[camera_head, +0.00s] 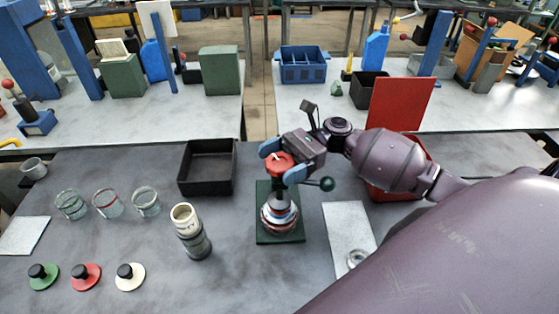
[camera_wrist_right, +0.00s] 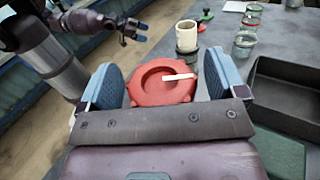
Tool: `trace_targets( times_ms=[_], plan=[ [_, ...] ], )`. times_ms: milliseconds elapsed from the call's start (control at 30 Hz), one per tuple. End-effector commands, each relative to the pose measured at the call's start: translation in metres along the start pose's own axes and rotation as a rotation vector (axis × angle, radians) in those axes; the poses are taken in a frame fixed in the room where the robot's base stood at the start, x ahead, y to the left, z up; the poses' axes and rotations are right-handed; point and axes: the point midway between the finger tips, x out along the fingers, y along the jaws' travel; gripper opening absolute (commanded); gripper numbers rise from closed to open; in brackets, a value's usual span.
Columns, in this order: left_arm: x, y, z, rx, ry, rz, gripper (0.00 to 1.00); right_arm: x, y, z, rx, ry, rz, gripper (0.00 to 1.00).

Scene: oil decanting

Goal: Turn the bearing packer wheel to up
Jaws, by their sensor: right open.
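The bearing packer (camera_head: 281,218) stands upright on a green base plate in the middle of the near table, with a red wheel (camera_head: 281,165) on top. The red wheel (camera_wrist_right: 160,88) has a white pointer mark, which points right in the right wrist view. My right gripper (camera_head: 283,161) is open, with its two blue fingers on opposite sides of the wheel. In the right wrist view my right gripper (camera_wrist_right: 164,80) shows no clear grip on the rim. My left gripper (camera_wrist_right: 133,30) shows small in the right wrist view, away from the packer; its opening is unclear.
A dark green ball knob (camera_head: 327,184) sticks out right of the packer. A black tray (camera_head: 207,188) and a cream-topped canister (camera_head: 193,240) stand to its left. Several glass jars (camera_head: 146,202) stand farther left. A red bin (camera_head: 400,105) is behind my right arm.

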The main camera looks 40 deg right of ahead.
Motion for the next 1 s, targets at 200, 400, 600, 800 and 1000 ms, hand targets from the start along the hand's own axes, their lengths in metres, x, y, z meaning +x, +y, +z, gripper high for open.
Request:
trace_targets(
  times_ms=[200, 400, 600, 800, 1000],
  plan=[
    [0.001, 0.000, 0.001, 0.000, 0.000, 0.000, 0.90, -0.007, -0.001, -0.001, 0.000, 0.002, -0.003, 0.90],
    [0.004, 0.001, 0.005, 0.000, 0.002, 0.000, 0.90, -0.036, -0.001, -0.002, 0.001, 0.003, -0.004, 0.90],
    [0.007, 0.001, 0.008, 0.000, 0.006, 0.000, 0.90, -0.073, 0.000, -0.002, 0.001, 0.002, -0.003, 0.90],
    [0.010, 0.002, 0.008, 0.001, 0.011, 0.001, 0.90, -0.099, 0.000, -0.001, 0.001, 0.002, -0.002, 0.90],
    [0.012, 0.002, 0.006, 0.002, 0.016, 0.002, 0.90, -0.108, 0.000, 0.000, 0.000, 0.000, -0.001, 0.90]
  ],
)
